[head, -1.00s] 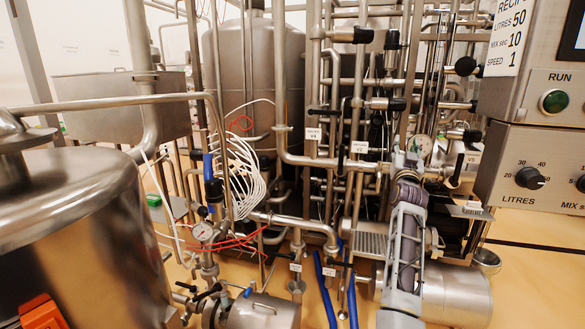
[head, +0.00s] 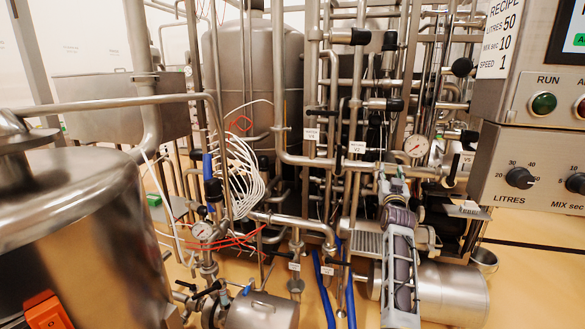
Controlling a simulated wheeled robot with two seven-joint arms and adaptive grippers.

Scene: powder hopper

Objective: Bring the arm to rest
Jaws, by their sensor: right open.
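My right arm comes up from the bottom of the head view, right of centre. Its gripper (head: 388,172) is at the far end, small and partly lost against the pipes behind it. It is open, and I see nothing held in it. Whether it touches any pipe I cannot tell. My left gripper is not in view.
A steel tank (head: 75,235) fills the left front. Pipes and valves crowd the middle behind a steel cylinder (head: 452,294). Yellow floor shows at lower right.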

